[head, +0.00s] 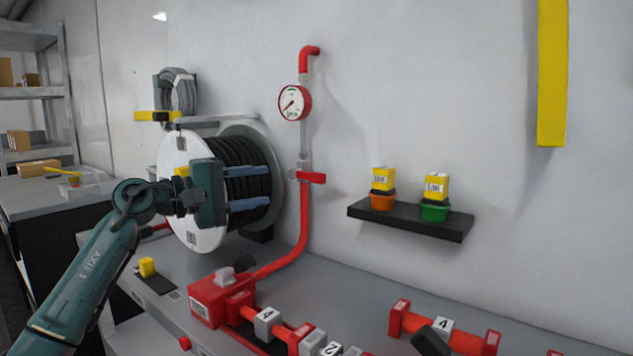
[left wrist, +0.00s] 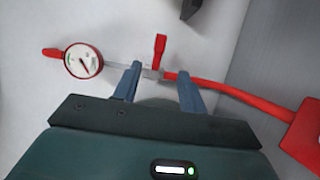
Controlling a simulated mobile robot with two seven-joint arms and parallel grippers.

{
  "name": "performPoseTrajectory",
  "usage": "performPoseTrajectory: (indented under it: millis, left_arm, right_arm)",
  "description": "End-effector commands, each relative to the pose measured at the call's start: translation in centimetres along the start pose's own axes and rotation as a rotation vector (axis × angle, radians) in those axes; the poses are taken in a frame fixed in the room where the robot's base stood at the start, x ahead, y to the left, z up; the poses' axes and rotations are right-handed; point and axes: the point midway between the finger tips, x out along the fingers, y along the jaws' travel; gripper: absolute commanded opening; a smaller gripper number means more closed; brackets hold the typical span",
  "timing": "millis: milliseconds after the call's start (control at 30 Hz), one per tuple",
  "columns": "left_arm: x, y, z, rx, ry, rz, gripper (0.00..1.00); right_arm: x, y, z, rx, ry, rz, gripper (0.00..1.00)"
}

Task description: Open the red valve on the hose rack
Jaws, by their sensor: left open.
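The red valve (head: 312,177) is a short lever handle on the vertical pipe below the pressure gauge, sticking out to the right in the head view. In the left wrist view the red valve handle (left wrist: 159,50) shows just beyond and between the fingertips. My left gripper (head: 268,186) is open, with its two blue fingers pointing at the pipe from in front of the hose reel. In the left wrist view my left gripper (left wrist: 160,72) has nothing between its fingers, and the handle looks apart from them. My right gripper is not in view.
The hose reel (head: 196,228) stands behind my left gripper. The pressure gauge (head: 294,103) sits above the valve. A black shelf (head: 455,229) with green and orange tubs is to the right. Red piping with numbered blocks covers the bench (head: 355,270) front.

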Motion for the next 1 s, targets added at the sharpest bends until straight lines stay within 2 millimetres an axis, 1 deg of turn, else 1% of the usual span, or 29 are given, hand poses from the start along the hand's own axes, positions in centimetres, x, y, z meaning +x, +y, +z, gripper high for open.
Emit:
performPoseTrajectory:
  millis: [300, 400, 500, 600, 700, 1000]
  left_arm:
    - [6.8, 0.2, 0.2, -0.006, -0.005, 0.002, 0.42]
    - [8.7, 0.2, 0.2, -0.007, -0.005, 0.003, 0.42]
    - [10.1, 0.2, 0.1, -0.006, -0.003, 0.003, 0.42]
    - [11.1, 0.1, 0.1, -0.006, -0.002, 0.003, 0.42]
    - [11.6, 0.1, 0.1, -0.004, -0.002, 0.003, 0.42]
    - [11.8, 0.0, 0.1, -0.004, -0.001, 0.002, 0.42]
  right_arm:
    - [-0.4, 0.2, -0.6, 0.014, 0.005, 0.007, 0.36]
    - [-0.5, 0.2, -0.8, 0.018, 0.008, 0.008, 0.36]
    - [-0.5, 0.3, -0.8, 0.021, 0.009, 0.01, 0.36]
    - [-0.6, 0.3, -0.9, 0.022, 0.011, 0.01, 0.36]
    - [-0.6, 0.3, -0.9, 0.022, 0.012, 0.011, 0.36]
    - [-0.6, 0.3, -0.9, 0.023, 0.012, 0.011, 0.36]
